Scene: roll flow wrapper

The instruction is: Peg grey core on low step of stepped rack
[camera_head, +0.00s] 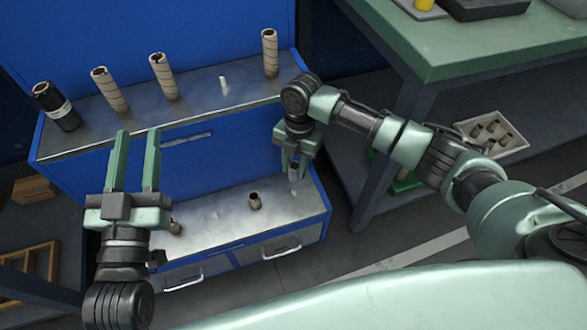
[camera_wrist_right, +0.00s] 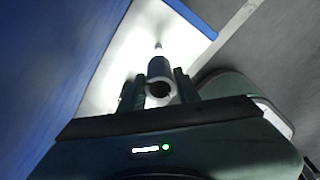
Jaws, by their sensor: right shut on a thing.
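The blue stepped rack has a metal upper step (camera_head: 200,92) and a metal low step (camera_head: 230,225). My right gripper (camera_head: 296,160) is over the right end of the low step, shut on the short grey core (camera_head: 294,173). In the right wrist view the grey core (camera_wrist_right: 158,78) sits between the fingertips, its dark open end toward the camera. A pale peg (camera_wrist_right: 158,47) shows just beyond it on the bright step; I cannot tell whether they touch. My left gripper (camera_head: 137,135) is open and empty in front of the rack's left side.
Short brown cores (camera_head: 255,201) stand on the low step, one partly behind my left gripper. Tall cardboard cores (camera_head: 163,76) and a black roll (camera_head: 57,106) stand on the upper step, with a bare peg (camera_head: 223,85). A green-topped table (camera_head: 480,45) stands at right.

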